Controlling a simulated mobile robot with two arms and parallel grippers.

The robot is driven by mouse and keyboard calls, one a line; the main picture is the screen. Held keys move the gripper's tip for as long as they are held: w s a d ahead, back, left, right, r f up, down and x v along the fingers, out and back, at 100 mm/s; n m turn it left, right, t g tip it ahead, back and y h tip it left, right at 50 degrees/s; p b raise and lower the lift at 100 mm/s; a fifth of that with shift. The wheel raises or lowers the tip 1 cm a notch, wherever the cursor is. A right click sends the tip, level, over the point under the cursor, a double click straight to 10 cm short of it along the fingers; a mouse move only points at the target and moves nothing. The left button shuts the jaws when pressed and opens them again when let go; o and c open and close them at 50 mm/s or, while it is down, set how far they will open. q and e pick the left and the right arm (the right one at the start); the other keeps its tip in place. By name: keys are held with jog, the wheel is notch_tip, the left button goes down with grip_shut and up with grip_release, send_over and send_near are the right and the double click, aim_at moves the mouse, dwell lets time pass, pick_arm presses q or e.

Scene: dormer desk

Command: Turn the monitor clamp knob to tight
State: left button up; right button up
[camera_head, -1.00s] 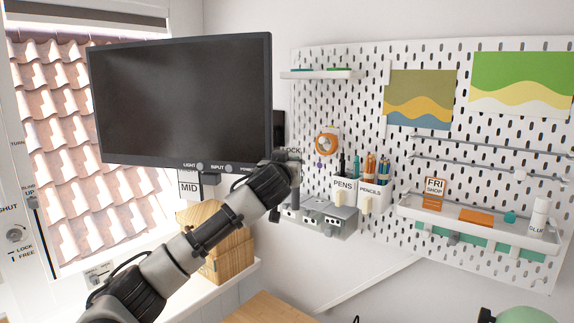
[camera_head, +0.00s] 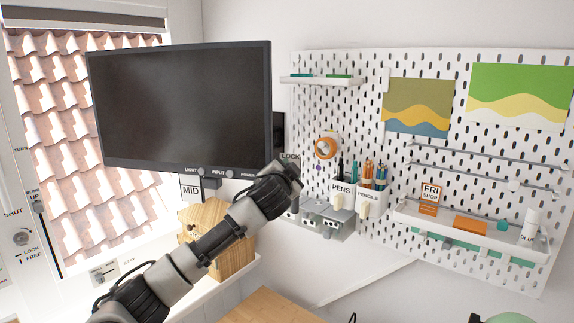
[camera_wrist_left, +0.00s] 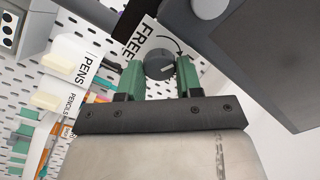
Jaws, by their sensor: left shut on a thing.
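A light pointer mark shows on the knob's face. A label reading FREE (camera_wrist_left: 133,38) and a curved arrow lie beside it. In the head view my left arm hides the knob and fingertips. My right gripper is not in view.
The pegboard (camera_head: 400,160) stands to the right with a pens cup (camera_head: 341,195), a pencils cup (camera_head: 368,203) and a shelf (camera_head: 475,233). A wooden box (camera_head: 232,250) stands on the sill below the monitor. The monitor's lower edge is close to my left wrist.

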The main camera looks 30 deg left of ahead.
pick_arm(q)
jog(key=shift+f+m+p, duration=0.2)
jog(key=shift+m+p, duration=3.35)
jog(key=shift+m, duration=2.95)
jog(key=o, duration=0.7)
jog(key=shift+c, duration=0.2)
